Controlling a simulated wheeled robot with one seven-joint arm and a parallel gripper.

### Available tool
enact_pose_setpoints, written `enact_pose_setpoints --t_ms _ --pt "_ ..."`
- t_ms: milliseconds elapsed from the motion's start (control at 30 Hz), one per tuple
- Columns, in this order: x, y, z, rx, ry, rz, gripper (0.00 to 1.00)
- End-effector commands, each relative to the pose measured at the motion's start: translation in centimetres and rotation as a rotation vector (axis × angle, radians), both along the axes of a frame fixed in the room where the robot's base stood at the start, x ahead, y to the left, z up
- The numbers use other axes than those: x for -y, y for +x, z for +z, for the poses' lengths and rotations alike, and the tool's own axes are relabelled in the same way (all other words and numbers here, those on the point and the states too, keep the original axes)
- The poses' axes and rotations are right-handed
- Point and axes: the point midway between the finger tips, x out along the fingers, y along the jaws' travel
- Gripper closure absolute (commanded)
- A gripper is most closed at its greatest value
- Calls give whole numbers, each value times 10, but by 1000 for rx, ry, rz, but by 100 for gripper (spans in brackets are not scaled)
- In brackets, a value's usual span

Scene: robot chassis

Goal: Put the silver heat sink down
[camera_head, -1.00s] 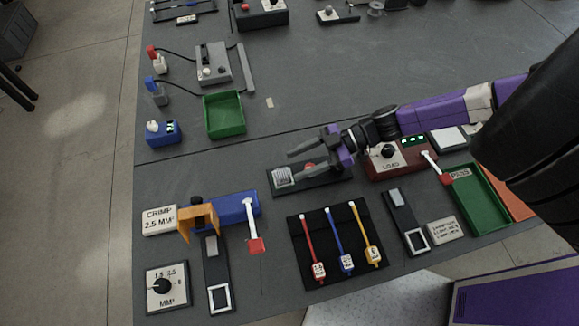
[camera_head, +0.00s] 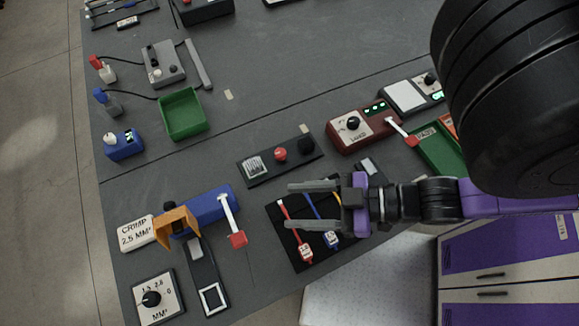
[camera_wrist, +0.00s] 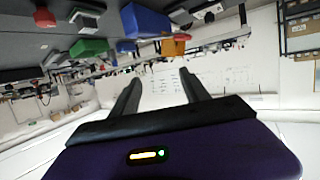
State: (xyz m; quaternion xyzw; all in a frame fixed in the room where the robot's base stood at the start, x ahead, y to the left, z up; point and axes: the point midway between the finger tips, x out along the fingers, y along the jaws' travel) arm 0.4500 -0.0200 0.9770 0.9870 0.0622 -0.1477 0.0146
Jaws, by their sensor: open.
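The silver heat sink (camera_head: 254,167) sits at the left end of a black strip-shaped base (camera_head: 268,175) on the bench. A red button (camera_head: 280,155) and a black round part (camera_head: 305,144) are to its right on the same base. My gripper (camera_head: 305,206) is open, with nothing seen between its fingers. It is nearer than the heat sink and apart from it, in front of the black mat with coloured leads. In the wrist view, the open fingers (camera_wrist: 158,92) point out over the room; a silvery block, perhaps the heat sink, shows at upper left.
The black mat (camera_head: 275,232) with red, blue and yellow leads is partly hidden by my gripper. A blue and orange crimp tool (camera_head: 205,208) stands to the left, a red LOAD box (camera_head: 352,130) to the right. A green tray (camera_head: 183,114) is farther back. Bare bench lies behind the base.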

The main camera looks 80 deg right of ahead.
Motion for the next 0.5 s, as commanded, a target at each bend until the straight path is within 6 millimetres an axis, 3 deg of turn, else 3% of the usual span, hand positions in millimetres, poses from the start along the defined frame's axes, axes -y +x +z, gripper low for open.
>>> enact_pose_setpoints --t_ms 100,200,500 --pt "-14 11 28 18 11 -83 46" --pt "-19 16 41 25 12 -117 46" --pt "-21 18 45 26 11 -128 46"
